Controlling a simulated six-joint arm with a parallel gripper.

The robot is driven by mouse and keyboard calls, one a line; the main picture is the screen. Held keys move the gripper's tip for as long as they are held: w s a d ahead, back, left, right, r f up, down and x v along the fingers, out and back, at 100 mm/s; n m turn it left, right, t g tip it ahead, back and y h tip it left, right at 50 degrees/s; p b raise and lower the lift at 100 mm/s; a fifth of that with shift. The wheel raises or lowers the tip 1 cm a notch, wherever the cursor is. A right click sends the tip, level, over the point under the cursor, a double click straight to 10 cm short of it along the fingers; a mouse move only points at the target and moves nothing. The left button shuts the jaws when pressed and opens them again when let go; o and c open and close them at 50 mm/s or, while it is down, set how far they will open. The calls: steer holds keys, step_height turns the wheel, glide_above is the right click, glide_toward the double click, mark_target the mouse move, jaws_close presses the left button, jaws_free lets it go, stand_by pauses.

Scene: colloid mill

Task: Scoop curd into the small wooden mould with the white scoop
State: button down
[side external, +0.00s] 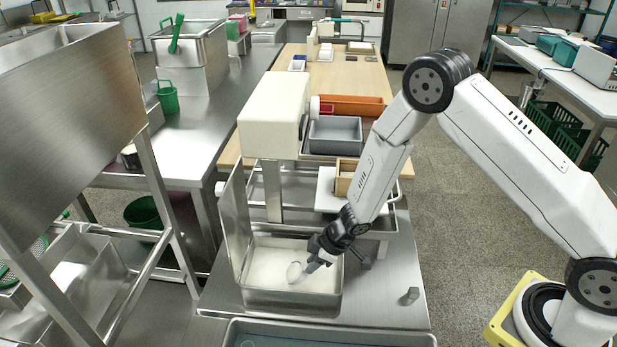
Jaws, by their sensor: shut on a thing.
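My gripper (318,249) is low over the steel tray at the front of the steel table and is shut on the white scoop (296,271). The scoop tilts down to the left, with its bowl at the surface of the white curd (262,262). I cannot tell how deep the bowl sits in the curd. The curd fills the steel tray (290,299). The small wooden mould (345,178) stands behind my gripper on a white board or block, partly hidden by my arm. Its inside is not clear to see.
A cream machine head (270,128) on a steel column stands behind the tray. An upright steel panel (236,220) borders the tray's left side. A grey bin (335,136) and an orange bin (352,105) sit further back. A small metal piece (412,295) lies on the table at right.

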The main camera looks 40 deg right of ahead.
step_height(320, 180, up, 12)
stand_by(1.8)
steer(key=shift+d+r, duration=0.1)
steer(key=shift+r, duration=0.05)
stand_by(0.5)
steer(key=w+d+r+m+t, duration=0.2)
steer(key=d+r+t, duration=0.2)
steer(key=d, duration=0.8)
steer(key=w+d+r+m+t+y, duration=0.1)
steer(key=w+d+r+m+t, duration=0.1)
steer(key=d+r+t, duration=0.2)
steer(key=d+r, duration=0.3)
steer(key=d, duration=0.5)
steer(key=shift+d+y, duration=0.2)
steer(key=shift+y, duration=0.1)
steer(key=shift+w+f, duration=0.1)
steer(key=f+m+y, duration=0.1)
steer(key=m+y, duration=0.1)
steer(key=m, duration=0.1)
steer(key=d+f+m+y, duration=0.1)
steer(key=m+y, duration=0.1)
steer(key=m, duration=0.2)
steer(key=w+d+f+m+y, duration=0.1)
steer(key=m+y, duration=0.1)
steer(key=m, duration=0.2)
steer(key=shift+f+g+y, duration=0.2)
steer(key=shift+g+y, duration=0.1)
stand_by(0.3)
